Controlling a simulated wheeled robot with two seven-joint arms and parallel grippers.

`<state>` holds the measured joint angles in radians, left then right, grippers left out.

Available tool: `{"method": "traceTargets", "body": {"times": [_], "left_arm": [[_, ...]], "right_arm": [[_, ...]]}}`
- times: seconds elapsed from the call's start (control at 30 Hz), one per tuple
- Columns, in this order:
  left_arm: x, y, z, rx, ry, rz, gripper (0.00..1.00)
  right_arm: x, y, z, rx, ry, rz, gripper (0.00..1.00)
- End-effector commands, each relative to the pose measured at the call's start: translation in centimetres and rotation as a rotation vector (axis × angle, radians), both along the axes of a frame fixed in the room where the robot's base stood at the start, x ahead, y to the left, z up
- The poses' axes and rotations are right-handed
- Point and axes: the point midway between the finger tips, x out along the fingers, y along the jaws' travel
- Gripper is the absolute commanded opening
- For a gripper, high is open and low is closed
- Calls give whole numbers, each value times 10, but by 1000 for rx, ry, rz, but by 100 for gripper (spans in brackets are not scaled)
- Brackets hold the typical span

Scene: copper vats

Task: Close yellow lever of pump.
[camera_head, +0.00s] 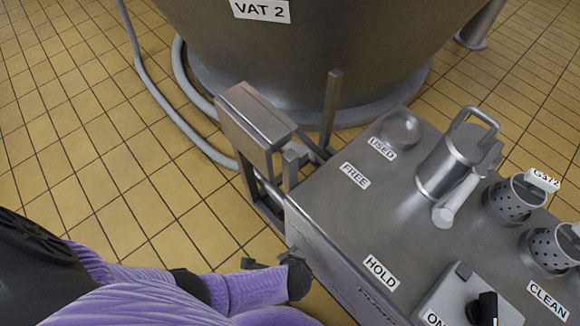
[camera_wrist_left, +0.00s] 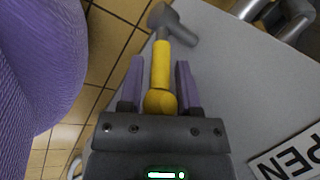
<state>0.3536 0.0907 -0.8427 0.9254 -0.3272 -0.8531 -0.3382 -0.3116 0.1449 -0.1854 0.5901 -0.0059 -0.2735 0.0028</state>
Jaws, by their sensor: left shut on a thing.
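The pump's yellow lever (camera_wrist_left: 161,66) shows in the left wrist view, with a rounded yellow end close to my gripper's palm and a grey metal fitting (camera_wrist_left: 172,27) at its far end. My left gripper (camera_wrist_left: 160,75) is shut on the lever, one purple finger on each side of it. The lever runs roughly in line with the fingers, beside a grey panel (camera_wrist_left: 215,75). In the head view my left gripper (camera_head: 272,264) is low at the near left corner of the steel bench; the lever is hidden there. My right gripper is not in view.
A steel bench (camera_head: 325,212) carries a lidded can (camera_head: 447,168), perforated cups (camera_head: 512,202) and a black knob (camera_head: 486,308). A vat marked VAT 2 (camera_head: 320,55) stands behind. A partly cut-off label (camera_wrist_left: 290,160) reads "PEN". Tiled floor at left is clear apart from a hose (camera_head: 158,97).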

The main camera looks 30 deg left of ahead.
Motion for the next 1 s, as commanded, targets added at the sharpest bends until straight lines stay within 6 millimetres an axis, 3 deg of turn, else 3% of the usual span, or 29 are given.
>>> {"method": "traceTargets", "body": {"times": [0.47,0.5,0.57,0.83,1.0], "left_arm": [[-2,-3,-1,9,-2,-2,0],[-2,-3,-1,9,-2,-2,47],[-2,-2,-1,9,-2,-2,60],[-1,-2,4,12,-5,-1,60],[-10,-9,48,11,-13,-1,60]], "right_arm": [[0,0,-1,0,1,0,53],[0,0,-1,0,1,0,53],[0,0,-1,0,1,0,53],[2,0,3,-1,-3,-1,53],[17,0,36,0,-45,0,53]]}}
